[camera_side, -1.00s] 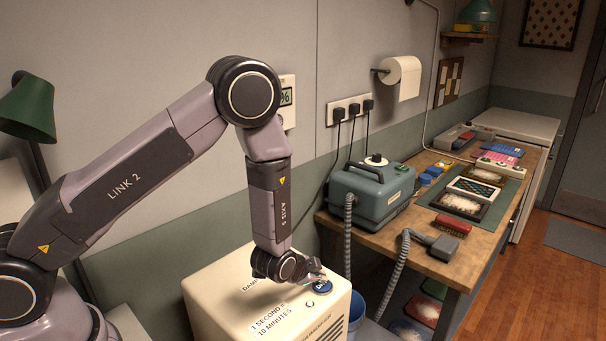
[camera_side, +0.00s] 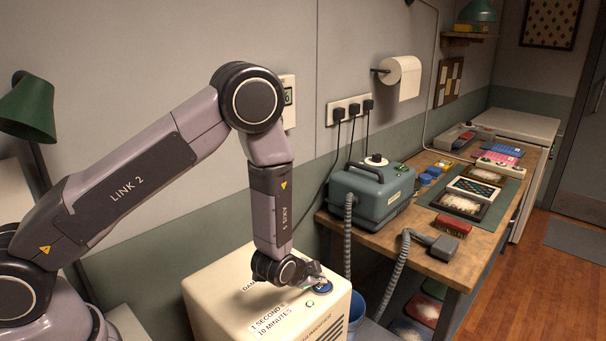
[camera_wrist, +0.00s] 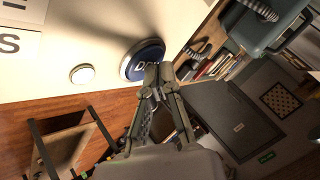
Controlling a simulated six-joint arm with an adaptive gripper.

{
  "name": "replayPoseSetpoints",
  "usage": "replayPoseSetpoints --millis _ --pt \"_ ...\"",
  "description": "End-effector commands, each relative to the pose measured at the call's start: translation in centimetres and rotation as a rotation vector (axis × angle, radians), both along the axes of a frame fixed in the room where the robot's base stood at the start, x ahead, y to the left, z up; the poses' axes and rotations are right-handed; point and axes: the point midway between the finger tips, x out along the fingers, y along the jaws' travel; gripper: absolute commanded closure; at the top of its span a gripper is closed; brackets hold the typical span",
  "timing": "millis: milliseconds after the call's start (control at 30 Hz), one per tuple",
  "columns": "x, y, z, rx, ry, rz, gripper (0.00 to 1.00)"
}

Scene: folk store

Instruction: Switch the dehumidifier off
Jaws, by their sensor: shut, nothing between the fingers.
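The dehumidifier is a cream box (camera_side: 225,300) with paper labels on its top, below my wrist in the side view. A round blue button (camera_side: 322,288) sits near its right corner, with a small round lamp (camera_side: 310,302) beside it. In the wrist view the blue button (camera_wrist: 143,60) is partly covered by my fingertips, and the lamp (camera_wrist: 83,74) looks pale. My gripper (camera_wrist: 158,76) is shut and empty, its tips at the button's lower right edge. Whether they touch it I cannot tell. In the side view my gripper (camera_side: 316,270) is small and partly hidden by the wrist.
A wooden workbench (camera_side: 440,262) to the right holds a teal machine (camera_side: 372,195) with a grey hose and nozzle (camera_side: 438,243). A wall display (camera_side: 288,100) is partly behind my arm. A blue bucket (camera_side: 355,312) stands beside the dehumidifier. A green lamp (camera_side: 28,108) stands at left.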

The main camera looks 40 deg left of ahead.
Motion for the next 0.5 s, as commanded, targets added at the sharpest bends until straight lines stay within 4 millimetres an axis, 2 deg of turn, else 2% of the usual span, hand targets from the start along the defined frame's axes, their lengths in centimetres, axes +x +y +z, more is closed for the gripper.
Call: replayPoseSetpoints --millis 500 --pt "-0.01 -0.01 0.36 0.0 -0.001 -0.001 1.0"
